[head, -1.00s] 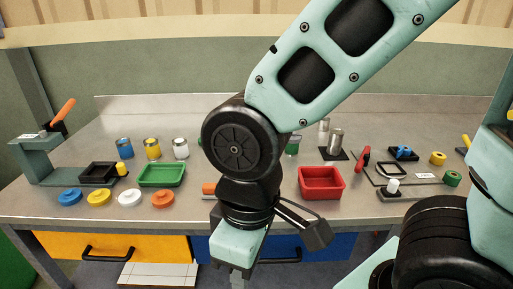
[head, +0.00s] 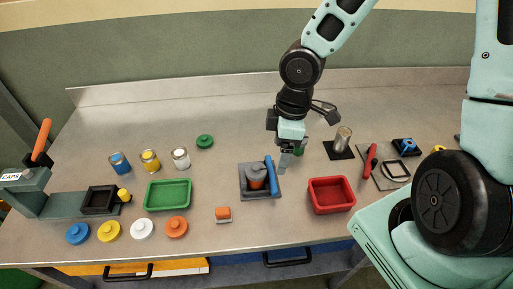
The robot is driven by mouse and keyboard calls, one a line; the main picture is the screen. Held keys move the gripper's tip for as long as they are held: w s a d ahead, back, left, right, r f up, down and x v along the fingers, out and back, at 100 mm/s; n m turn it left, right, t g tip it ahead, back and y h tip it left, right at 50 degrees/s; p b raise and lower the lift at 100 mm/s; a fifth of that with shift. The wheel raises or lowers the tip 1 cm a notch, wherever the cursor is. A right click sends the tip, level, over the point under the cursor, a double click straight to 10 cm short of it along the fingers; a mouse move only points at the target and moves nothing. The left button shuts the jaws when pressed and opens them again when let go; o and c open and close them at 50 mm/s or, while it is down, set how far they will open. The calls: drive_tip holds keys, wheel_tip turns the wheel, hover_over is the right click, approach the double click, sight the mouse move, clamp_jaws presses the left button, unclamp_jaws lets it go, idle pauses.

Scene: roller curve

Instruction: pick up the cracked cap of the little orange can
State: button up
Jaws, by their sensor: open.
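A small can in the grey fixture (head: 246,194) at the middle of the bench shows orange low on its side (head: 257,184). A grey cap-like top (head: 256,171) covers it. I cannot make out a crack at this size. A blue lever (head: 271,177) stands just right of it. My gripper (head: 284,167) is open, pointing down, above and behind the fixture, apart from the can. A small orange piece on a grey base (head: 223,214) stands near the front edge. A loose orange cap (head: 176,226) lies to its left.
Blue (head: 120,163), yellow (head: 150,161) and white (head: 180,158) cans stand behind a green tray (head: 168,195). A red tray (head: 331,195) is right of the fixture. A metal cylinder (head: 342,139) stands behind it.

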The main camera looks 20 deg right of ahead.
drive_tip(key=w+d+r+n+t+y+p, duration=0.1)
drive_tip(key=w+d+r+y+p, duration=0.15)
drive_tip(key=w+r+p, duration=0.2)
drive_tip(key=b, duration=0.5)
hover_over(257, 166)
drive_tip(key=d, duration=0.2)
drive_tip(key=shift+n, duration=0.3)
wheel_tip(257, 166, down, 11)
drive_tip(key=shift+s+r, duration=0.15)
drive_tip(key=shift+s+b+x, duration=0.2)
drive_tip(key=shift+b+x, duration=0.5)
drive_tip(key=shift+x, duration=1.9)
drive_tip(key=c, duration=1.2)
